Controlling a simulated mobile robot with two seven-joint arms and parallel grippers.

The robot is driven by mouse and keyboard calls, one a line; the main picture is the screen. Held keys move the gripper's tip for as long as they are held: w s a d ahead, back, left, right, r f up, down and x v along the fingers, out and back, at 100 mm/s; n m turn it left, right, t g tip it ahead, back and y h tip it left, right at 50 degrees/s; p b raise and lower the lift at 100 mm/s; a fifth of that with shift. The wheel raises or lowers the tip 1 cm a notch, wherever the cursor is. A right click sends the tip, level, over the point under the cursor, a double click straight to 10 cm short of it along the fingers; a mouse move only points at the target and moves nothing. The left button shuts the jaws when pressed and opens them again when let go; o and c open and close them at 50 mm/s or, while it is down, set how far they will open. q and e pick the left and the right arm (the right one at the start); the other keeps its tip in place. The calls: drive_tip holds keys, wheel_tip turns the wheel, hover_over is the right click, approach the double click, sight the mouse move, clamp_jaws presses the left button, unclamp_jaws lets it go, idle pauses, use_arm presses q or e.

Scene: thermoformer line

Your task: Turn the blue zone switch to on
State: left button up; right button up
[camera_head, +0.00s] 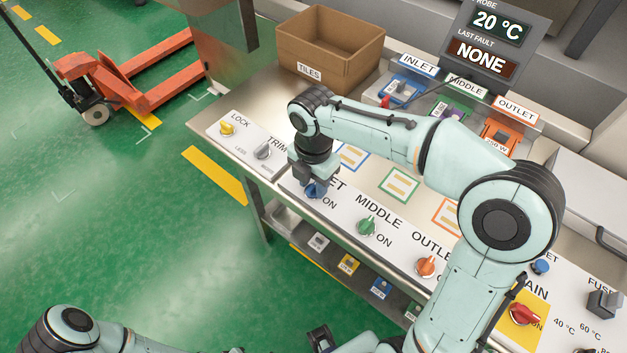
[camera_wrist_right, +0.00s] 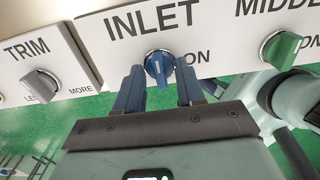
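The blue zone switch (camera_wrist_right: 158,68) is a round knob with a blue grip under the INLET label. Its grip stands nearly upright in the wrist view, with ON printed to its right. In the head view the blue switch (camera_head: 316,191) is partly hidden by my right gripper (camera_head: 312,180). In the wrist view my right gripper (camera_wrist_right: 159,82) is open, with one finger on each side of the blue grip and visible gaps between. My left arm shows at the bottom left of the head view; a dark part (camera_head: 321,339) at the bottom may be its gripper, but its fingers are unclear.
A cardboard TILES box (camera_head: 330,50) stands behind. Floor in front is clear.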

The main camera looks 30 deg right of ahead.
drive_tip(key=shift+c, duration=0.3)
clamp_jaws()
drive_tip(key=m, duration=0.4)
drive_tip(key=shift+p, duration=0.4)
drive_tip(key=m, duration=0.9)
drive_tip(key=shift+m, duration=2.4)
